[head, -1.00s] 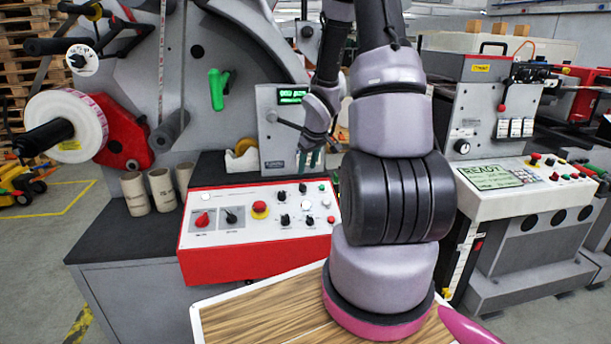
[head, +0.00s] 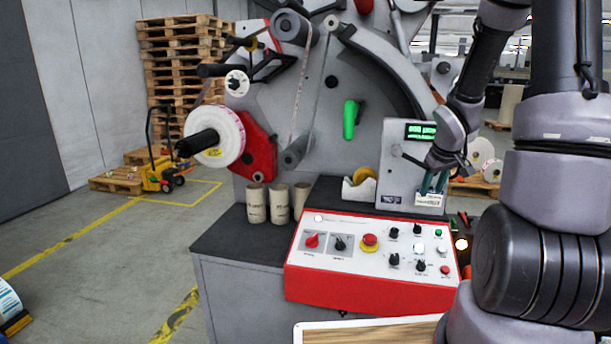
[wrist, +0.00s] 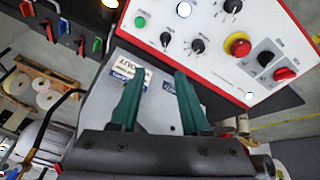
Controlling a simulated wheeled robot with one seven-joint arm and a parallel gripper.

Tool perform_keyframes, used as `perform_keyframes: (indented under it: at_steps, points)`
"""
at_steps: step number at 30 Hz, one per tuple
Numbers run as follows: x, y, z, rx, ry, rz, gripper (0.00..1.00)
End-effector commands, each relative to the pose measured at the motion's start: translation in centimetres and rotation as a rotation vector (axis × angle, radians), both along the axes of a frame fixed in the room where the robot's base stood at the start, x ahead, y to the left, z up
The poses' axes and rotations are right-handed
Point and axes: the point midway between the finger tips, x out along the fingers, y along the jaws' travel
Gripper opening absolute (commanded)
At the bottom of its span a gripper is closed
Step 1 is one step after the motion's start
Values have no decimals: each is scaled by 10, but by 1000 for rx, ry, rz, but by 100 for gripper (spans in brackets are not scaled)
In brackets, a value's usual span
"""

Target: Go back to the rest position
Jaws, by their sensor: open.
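My gripper (head: 432,183) is in front of the grey display box (head: 397,172) with green digits, above the right part of the control panel. In the wrist view my gripper (wrist: 160,102) shows two green fingers spread apart with nothing between them. The red-and-white control panel (head: 330,268) carries several knobs and buttons and also shows in the wrist view (wrist: 215,65). My arm fills the right side of the head view.
The label rewinder (head: 330,100) stands behind, with a white label roll (head: 232,140) on its left. Cardboard cores (head: 256,205) and a tape dispenser (head: 352,195) stand on the dark worktop (head: 225,240). Pallets (head: 180,60) and a pallet truck (head: 160,170) are at the back left. Open floor lies left.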

Motion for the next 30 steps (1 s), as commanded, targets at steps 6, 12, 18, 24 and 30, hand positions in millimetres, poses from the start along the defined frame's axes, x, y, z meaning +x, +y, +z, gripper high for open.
perform_keyframes:
  at_steps: [6, 12, 18, 24, 30]
  points:
    - [-37, 27, 97, 22, -71, -168, 46]
    - [-88, 63, 163, 134, -128, -296, 46]
    - [-149, 105, 211, 312, -168, -377, 46]
    - [-197, 136, 235, 472, -170, -401, 46]
    - [-214, 147, 242, 531, -163, -404, 46]
